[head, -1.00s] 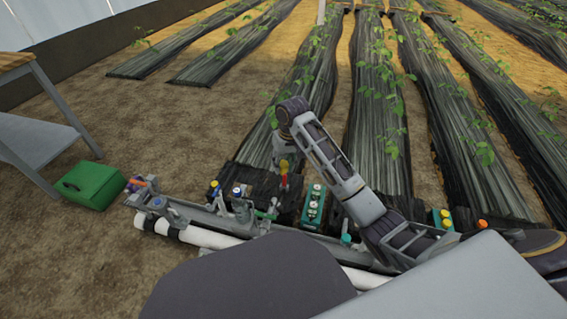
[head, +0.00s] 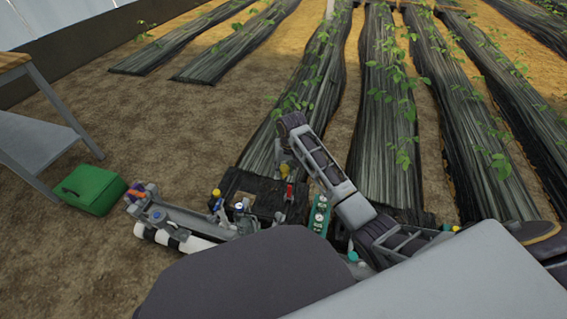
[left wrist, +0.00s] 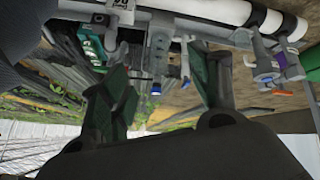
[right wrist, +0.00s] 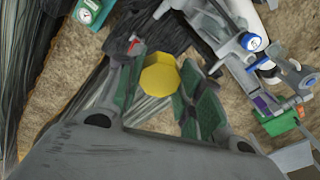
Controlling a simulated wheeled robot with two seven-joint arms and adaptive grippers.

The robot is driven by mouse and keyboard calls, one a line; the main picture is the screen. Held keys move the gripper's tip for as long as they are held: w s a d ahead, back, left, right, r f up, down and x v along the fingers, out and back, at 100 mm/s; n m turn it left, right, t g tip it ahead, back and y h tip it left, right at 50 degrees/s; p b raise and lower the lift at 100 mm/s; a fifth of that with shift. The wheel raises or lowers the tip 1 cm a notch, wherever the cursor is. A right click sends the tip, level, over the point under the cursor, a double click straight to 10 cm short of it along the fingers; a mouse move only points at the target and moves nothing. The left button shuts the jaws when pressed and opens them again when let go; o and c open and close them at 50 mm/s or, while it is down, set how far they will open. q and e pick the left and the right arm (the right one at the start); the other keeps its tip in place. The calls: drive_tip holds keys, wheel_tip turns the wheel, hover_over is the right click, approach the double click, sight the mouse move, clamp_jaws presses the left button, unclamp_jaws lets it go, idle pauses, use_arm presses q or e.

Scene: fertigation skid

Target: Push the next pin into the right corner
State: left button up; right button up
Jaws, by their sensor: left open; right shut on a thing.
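My right gripper (head: 283,158) reaches down over the near end of a black film row in the head view. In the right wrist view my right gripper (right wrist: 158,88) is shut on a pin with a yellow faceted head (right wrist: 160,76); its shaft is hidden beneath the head. The yellow head also shows small in the head view (head: 284,170). I cannot tell whether the pin touches the black sheet (head: 262,187) below. My left gripper (left wrist: 165,82) is open and empty in the left wrist view, facing the skid; it is hidden in the head view.
A green box (head: 92,190) lies beside a grey-legged table (head: 38,140) at left. Bare soil (head: 160,135) is open between them and the rows.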

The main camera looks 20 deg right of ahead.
use_arm(q)
drive_tip(key=shift+m+g+y, duration=0.3)
drive_tip(key=shift+g+y, duration=0.3)
drive_tip(key=shift+g, duration=0.3)
drive_tip(key=shift+w+p+v, duration=0.1)
drive_tip(key=shift+p+v, duration=0.45)
drive_tip(key=shift+v, duration=0.7)
drive_tip(key=shift+w+p+v, duration=0.15)
drive_tip(key=shift+p+v, duration=0.35)
drive_tip(key=shift+v, duration=0.8)
use_arm(e)
drive_tip(key=d+f+m, duration=0.2)
drive_tip(key=d+f, duration=0.1)
drive_tip(key=f, duration=0.9)
drive_tip(key=s+d+f+m, duration=0.1)
drive_tip(key=d+f+m, duration=0.2)
drive_tip(key=f, duration=1)
drive_tip(key=shift+s+d+f+h, duration=0.2)
drive_tip(key=shift+s+d+h, duration=0.1)
use_arm(q)
drive_tip(key=shift+f, duration=0.15)
use_arm(e)
drive_tip(key=shift+f, duration=0.1)
